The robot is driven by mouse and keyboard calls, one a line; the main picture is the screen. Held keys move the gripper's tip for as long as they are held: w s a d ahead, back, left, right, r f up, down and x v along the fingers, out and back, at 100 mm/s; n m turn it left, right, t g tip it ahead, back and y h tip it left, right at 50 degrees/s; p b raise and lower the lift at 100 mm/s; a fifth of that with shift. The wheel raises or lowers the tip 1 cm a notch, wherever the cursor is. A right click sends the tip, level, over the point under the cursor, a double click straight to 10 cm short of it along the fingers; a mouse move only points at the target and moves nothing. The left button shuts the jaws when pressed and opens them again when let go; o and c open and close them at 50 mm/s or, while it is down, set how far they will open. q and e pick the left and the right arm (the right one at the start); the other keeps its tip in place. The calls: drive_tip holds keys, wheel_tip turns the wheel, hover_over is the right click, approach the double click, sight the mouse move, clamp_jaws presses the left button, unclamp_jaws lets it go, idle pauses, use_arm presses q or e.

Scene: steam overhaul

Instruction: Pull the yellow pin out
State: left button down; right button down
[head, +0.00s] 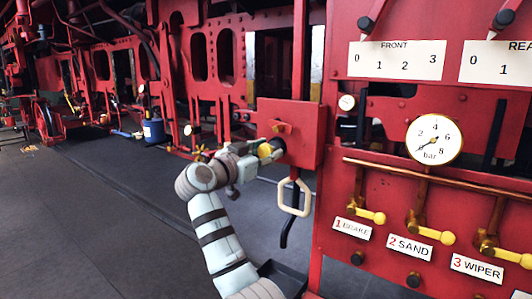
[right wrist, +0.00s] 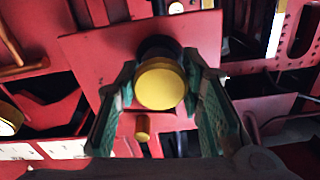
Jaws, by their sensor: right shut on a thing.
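The yellow pin (right wrist: 160,85) shows its round yellow head in the right wrist view, with a dark collar behind it at a red plate (right wrist: 90,55). In the head view the yellow pin (head: 265,151) shows as a small yellow patch in front of the red box (head: 305,122). My right gripper (head: 270,150) is shut on the pin head, with one green-padded finger on each side. The pin's shaft is hidden behind its head. My left gripper is not in view.
A cream loop handle (head: 295,197) hangs just below the red box. To the right, a red panel carries a pressure gauge (head: 435,139) and several yellow-ended levers (head: 372,215). A smaller yellow cylinder (right wrist: 142,127) sits below the pin. Dark floor (head: 110,210) lies open at left.

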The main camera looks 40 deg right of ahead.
drive_tip(key=b+v, duration=0.1)
drive_tip(key=v, duration=0.3)
drive_tip(key=shift+s+a+f, duration=0.1)
drive_tip(key=shift+a+f, duration=0.05)
drive_tip(key=shift+a, duration=0.25)
drive_tip(key=c, duration=1.1)
unclamp_jaws()
drive_tip(key=shift+o, duration=0.2)
drive_tip(key=shift+a, duration=0.15)
drive_tip(key=v, duration=0.7)
drive_tip(key=shift+a, duration=0.35)
drive_tip(key=shift+d, duration=0.25)
